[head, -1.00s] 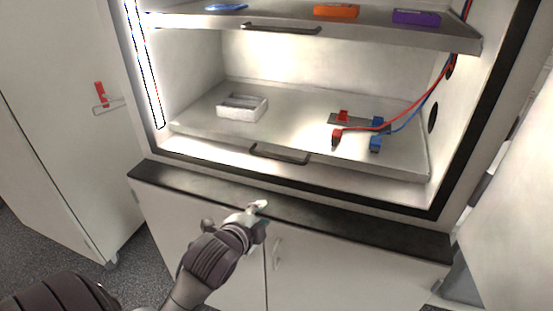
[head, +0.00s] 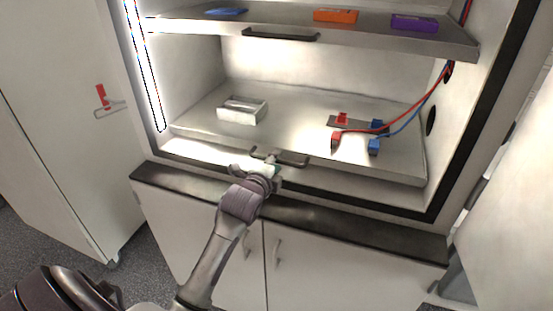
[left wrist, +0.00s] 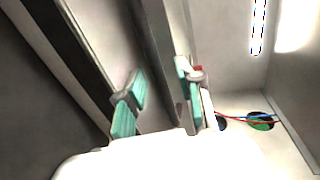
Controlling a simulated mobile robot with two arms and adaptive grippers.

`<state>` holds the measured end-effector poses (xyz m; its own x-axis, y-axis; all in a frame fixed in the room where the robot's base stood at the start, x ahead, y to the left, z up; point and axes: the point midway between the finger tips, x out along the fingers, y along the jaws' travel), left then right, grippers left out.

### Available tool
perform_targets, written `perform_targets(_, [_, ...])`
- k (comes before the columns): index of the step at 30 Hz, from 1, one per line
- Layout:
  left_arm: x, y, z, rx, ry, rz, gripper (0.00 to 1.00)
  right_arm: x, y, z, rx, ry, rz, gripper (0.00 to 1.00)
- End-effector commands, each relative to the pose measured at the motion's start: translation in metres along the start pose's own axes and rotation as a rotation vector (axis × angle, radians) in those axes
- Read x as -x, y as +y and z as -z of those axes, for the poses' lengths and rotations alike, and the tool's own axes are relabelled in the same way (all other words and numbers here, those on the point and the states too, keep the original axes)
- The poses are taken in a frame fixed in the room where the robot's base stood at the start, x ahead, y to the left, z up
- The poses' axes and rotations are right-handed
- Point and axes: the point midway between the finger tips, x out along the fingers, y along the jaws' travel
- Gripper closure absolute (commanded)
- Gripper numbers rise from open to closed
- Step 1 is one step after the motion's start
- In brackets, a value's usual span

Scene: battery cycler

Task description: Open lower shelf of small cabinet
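The lower shelf (head: 385,170) is a grey tray inside the lit cabinet in the head view, with a dark bar handle (head: 294,160) at its front edge. My left gripper (head: 272,168) is at the left part of this handle and partly covers it. In the left wrist view my left gripper (left wrist: 158,95) has its two teal-padded fingers spread apart on either side of a grey edge. I cannot tell whether a finger touches the handle. My right gripper is not in view.
The upper shelf (head: 350,40) holds an orange box (head: 336,16), a purple box (head: 414,23) and a blue item (head: 227,11). On the lower shelf are a whitish tray (head: 242,111) and red and blue clips with cables. A dark ledge (head: 340,222) runs below.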

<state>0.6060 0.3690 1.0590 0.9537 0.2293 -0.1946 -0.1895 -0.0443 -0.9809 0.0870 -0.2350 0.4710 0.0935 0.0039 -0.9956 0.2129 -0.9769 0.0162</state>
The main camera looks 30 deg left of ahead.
Motion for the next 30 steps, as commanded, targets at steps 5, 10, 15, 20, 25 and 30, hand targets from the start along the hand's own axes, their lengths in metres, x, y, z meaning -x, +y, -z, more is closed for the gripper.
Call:
perform_targets(5, [-0.0108,-0.0001,0.0002,0.001,0.0,-0.001,0.64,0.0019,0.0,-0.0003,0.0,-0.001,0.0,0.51])
perform_targets(10, [-0.0117,0.0002,0.0003,0.001,0.0,0.0,0.64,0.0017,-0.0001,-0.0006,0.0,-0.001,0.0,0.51])
perform_targets(15, [-0.0115,0.0004,0.0003,0.001,0.0,0.0,0.75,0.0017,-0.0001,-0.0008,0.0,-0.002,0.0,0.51])
perform_targets(20, [-0.0114,0.0005,0.0002,0.001,0.0,-0.001,1.0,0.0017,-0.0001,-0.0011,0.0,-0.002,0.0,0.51])
perform_targets(25, [-0.0113,0.0006,0.0002,0.001,0.0,-0.001,1.0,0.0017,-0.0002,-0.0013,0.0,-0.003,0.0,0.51])
perform_targets(30, [-0.0113,0.0009,0.0002,0.001,0.0,-0.002,1.0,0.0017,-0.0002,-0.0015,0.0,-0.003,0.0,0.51])
